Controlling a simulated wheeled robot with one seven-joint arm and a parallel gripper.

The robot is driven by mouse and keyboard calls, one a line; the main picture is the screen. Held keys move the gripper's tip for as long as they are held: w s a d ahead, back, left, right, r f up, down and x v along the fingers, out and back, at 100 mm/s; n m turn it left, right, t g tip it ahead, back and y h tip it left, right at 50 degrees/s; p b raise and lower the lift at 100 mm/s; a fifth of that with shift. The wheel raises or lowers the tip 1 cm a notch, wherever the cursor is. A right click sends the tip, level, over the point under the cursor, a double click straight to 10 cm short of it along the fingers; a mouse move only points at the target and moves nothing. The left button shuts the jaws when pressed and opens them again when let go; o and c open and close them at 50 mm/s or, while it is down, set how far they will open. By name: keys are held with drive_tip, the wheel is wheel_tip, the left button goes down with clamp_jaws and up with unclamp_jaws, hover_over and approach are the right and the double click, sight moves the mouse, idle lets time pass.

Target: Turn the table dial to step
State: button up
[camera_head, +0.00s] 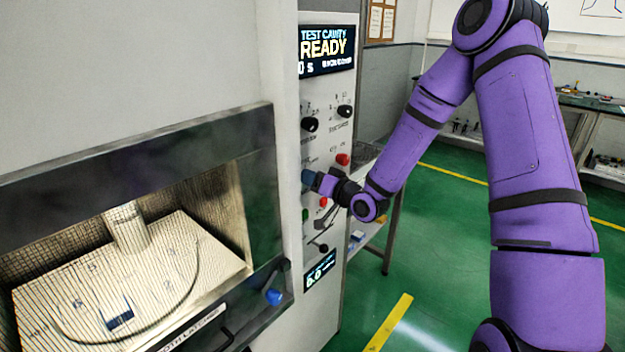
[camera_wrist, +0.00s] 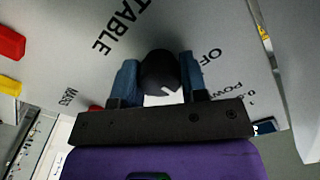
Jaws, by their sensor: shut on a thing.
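The table dial (camera_wrist: 158,66) is a round black knob with a white pointer mark, on the grey panel beside the printed word TABLE. I cannot read a step label. My gripper (camera_wrist: 159,78) has its two blue fingers on either side of the dial, shut on it. In the head view my gripper (camera_head: 308,177) is against the control panel (camera_head: 318,90), and its wrist hides the dial.
Two black knobs (camera_head: 345,111) sit above my gripper, with a red button (camera_head: 342,159) close by. A green button (camera_head: 305,214) is below. The screen (camera_head: 327,50) reads READY. The open cavity (camera_head: 130,270) is at left; green floor (camera_head: 440,240) is clear at right.

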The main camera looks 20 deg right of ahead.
idle(0.3)
drive_tip(key=o, duration=0.9)
drive_tip(key=shift+o, duration=0.2)
drive_tip(key=v, duration=1.1)
